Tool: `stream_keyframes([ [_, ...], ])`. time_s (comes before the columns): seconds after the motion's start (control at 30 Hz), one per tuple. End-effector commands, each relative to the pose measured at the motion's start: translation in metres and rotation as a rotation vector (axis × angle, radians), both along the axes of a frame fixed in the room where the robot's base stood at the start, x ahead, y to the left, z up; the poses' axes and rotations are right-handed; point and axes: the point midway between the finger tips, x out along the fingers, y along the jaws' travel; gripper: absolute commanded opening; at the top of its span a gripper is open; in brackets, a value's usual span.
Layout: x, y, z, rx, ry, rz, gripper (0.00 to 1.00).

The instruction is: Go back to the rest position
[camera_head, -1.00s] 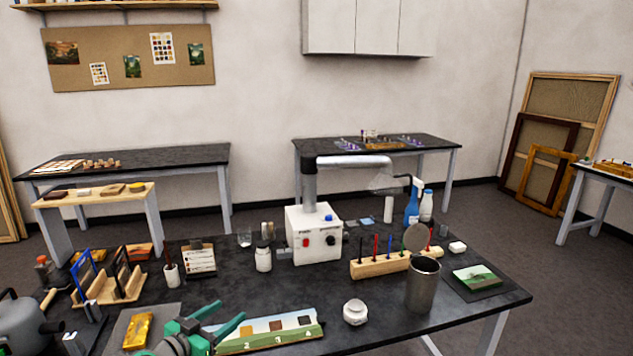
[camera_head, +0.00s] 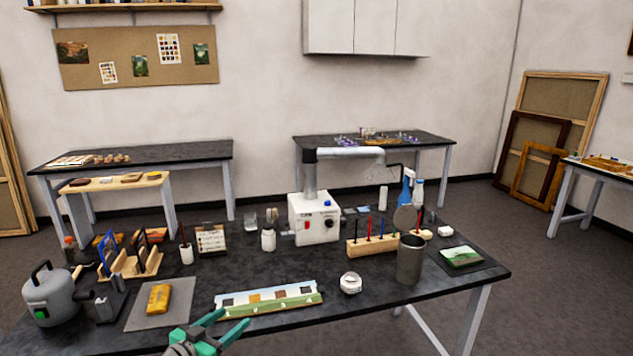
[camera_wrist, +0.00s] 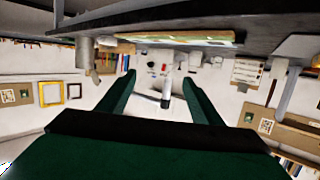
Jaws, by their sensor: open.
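My gripper (camera_head: 231,321) shows at the bottom of the head view, with two green fingers spread apart and nothing between them. It is at the near edge of the black table (camera_head: 420,298), in front of the long sample strip (camera_head: 270,299). In the wrist view my gripper (camera_wrist: 160,88) is also open and empty. That view is upside down, with the table edge across its top. A gilt yellow fragment (camera_head: 158,299) lies on a grey mat (camera_head: 181,313), left of my gripper and apart from it.
A grey kettle-like device (camera_head: 45,300) stands at the left. A white box with a pipe (camera_head: 314,220), a wooden tool block (camera_head: 372,245), a metal cylinder (camera_head: 409,262) and a white jar (camera_head: 350,283) stand on the table.

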Motion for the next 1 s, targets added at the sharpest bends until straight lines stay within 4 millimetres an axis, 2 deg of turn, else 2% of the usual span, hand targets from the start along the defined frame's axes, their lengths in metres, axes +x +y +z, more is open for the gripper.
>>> stream_keyframes([
  [0.37, -0.020, -0.029, -0.067, -0.042, 0.061, 0.091, 0.59],
  [0.53, -0.043, -0.053, -0.115, -0.066, 0.104, 0.156, 0.59],
  [0.67, -0.073, -0.077, -0.158, -0.083, 0.142, 0.226, 0.59],
  [0.8, -0.111, -0.100, -0.197, -0.092, 0.174, 0.297, 0.59],
  [1.0, -0.174, -0.131, -0.238, -0.093, 0.201, 0.387, 0.59],
])
